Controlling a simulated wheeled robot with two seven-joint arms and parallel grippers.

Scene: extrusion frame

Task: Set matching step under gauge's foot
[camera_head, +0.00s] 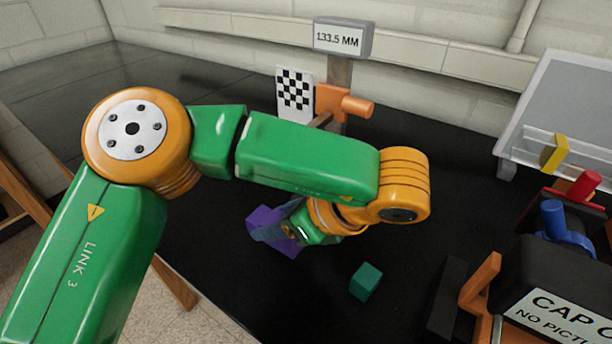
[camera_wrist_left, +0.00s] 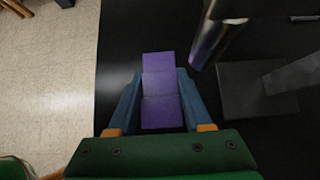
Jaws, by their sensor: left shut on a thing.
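A purple stepped block (camera_head: 262,218) is held in my left gripper (camera_head: 284,228), low over the black table, left of the gauge. In the left wrist view the purple block (camera_wrist_left: 160,85) sits between the two blue fingers of the left gripper (camera_wrist_left: 160,74), which are shut on its sides. The gauge's display (camera_head: 341,38) reads 133.5 MM, above an orange carriage (camera_head: 340,102). My arm hides the gauge's lower part in the head view. In the left wrist view a dark rod (camera_wrist_left: 212,42), seemingly the gauge's foot, hangs near a grey plate (camera_wrist_left: 240,95). My right gripper is out of view.
A small green block (camera_head: 366,281) lies on the table (camera_head: 330,315) in front of my left gripper. A checkered plate (camera_head: 294,93) stands beside the gauge. At the right are a black labelled box (camera_head: 560,280), blue and red handled items, and a clear ledge with a yellow piece (camera_head: 554,154).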

